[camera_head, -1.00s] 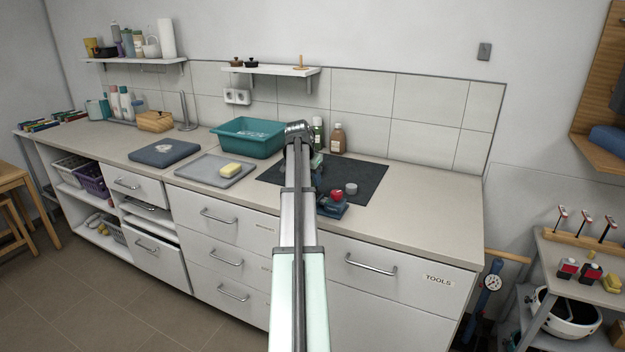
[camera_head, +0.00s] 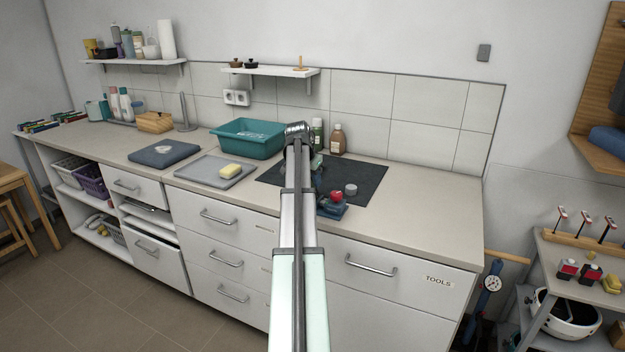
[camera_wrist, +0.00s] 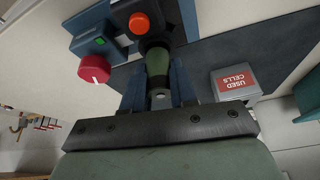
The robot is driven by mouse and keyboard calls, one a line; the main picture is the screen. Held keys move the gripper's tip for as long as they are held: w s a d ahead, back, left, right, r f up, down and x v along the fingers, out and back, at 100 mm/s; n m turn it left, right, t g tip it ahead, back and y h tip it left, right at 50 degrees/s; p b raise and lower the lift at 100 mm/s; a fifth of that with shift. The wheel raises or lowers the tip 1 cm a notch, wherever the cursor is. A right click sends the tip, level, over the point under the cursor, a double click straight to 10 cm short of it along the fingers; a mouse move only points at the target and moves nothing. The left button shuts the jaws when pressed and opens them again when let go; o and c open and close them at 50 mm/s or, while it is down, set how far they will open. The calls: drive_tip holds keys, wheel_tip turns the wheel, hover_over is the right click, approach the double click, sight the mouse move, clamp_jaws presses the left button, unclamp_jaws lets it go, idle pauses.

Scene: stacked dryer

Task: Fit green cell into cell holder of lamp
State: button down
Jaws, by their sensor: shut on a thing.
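The green cell (camera_wrist: 158,66) is between the blue fingers of my gripper (camera_wrist: 159,84), which is shut on it. The cell's far end meets the dark cell holder (camera_wrist: 153,45) of the lamp; I cannot tell how deep it sits. The lamp (camera_wrist: 95,40) has a blue body, a red knob (camera_wrist: 95,70), an orange button (camera_wrist: 139,23) and a small lit green square. In the head view the lamp (camera_head: 331,210) stands near the mat's front edge, partly behind my arm. The cell and most of my gripper are hidden there.
A grey box labelled USED CELLS (camera_wrist: 236,84) stands on the dark mat (camera_head: 368,177), close to my gripper. A teal basin (camera_head: 247,138) and two bottles (camera_head: 338,139) stand behind. The counter's right end is clear.

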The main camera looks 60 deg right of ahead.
drive_tip(key=shift+f, duration=0.5)
idle(0.5)
drive_tip(key=shift+r, duration=0.2)
drive_tip(key=shift+r, duration=0.3)
drive_tip(key=shift+a, duration=0.1)
idle(0.6)
drive_tip(key=shift+f, duration=0.5)
idle(1.0)
drive_tip(key=shift+r, duration=0.2)
drive_tip(key=shift+r, duration=0.3)
